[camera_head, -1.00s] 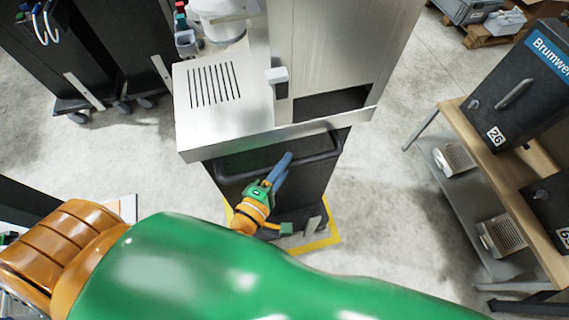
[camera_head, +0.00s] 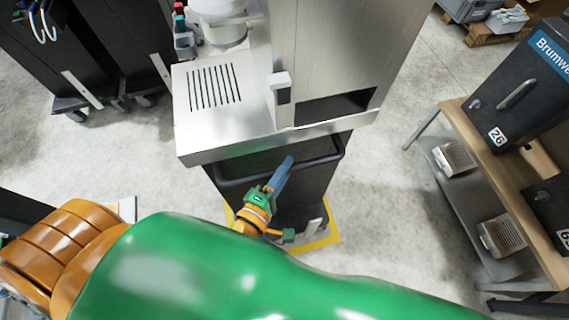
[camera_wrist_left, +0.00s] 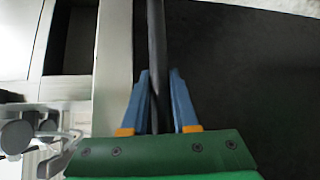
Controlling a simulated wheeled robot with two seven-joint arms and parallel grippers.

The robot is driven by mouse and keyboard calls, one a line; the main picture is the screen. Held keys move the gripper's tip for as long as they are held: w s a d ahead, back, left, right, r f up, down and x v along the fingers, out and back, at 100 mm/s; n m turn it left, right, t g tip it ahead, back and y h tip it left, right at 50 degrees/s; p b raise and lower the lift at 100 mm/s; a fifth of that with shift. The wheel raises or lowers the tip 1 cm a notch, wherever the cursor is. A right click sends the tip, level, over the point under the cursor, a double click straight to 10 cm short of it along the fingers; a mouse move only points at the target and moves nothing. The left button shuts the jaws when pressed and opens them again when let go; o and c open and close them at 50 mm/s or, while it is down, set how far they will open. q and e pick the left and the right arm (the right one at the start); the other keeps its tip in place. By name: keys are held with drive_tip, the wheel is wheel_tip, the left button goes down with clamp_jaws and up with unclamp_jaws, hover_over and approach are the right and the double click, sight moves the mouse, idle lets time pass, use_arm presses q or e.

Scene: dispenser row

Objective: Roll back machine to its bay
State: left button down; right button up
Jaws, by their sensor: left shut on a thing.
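The machine (camera_head: 220,125) is a steel dispenser with a slotted top and a dark lower body (camera_head: 318,185) with a raised black rim at its front. My left gripper (camera_head: 281,172) is at that front. In the left wrist view its blue fingers (camera_wrist_left: 158,85) are shut on a dark bar (camera_wrist_left: 156,35), one finger on each side. The bay's yellow floor marking (camera_head: 325,241) shows around the foot of the machine; its far part is hidden. My right gripper is not in view.
A bench (camera_head: 548,245) with black boxes (camera_head: 512,95) stands at the right. Dark wheeled cabinets (camera_head: 85,70) stand at the back left. A pallet (camera_head: 483,38) lies at the back right. Grey floor is clear between the machine and the bench.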

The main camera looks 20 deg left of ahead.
use_arm(q)
drive_tip(key=shift+s+d+f, duration=0.2)
drive_tip(key=shift+s+d, duration=0.6)
drive_tip(key=shift+s, duration=0.3)
drive_tip(key=c, duration=0.7)
unclamp_jaws()
drive_tip(key=shift+r, duration=0.15)
drive_tip(key=b+v, duration=0.1)
drive_tip(key=v, duration=0.6)
drive_tip(key=shift+s, duration=0.1)
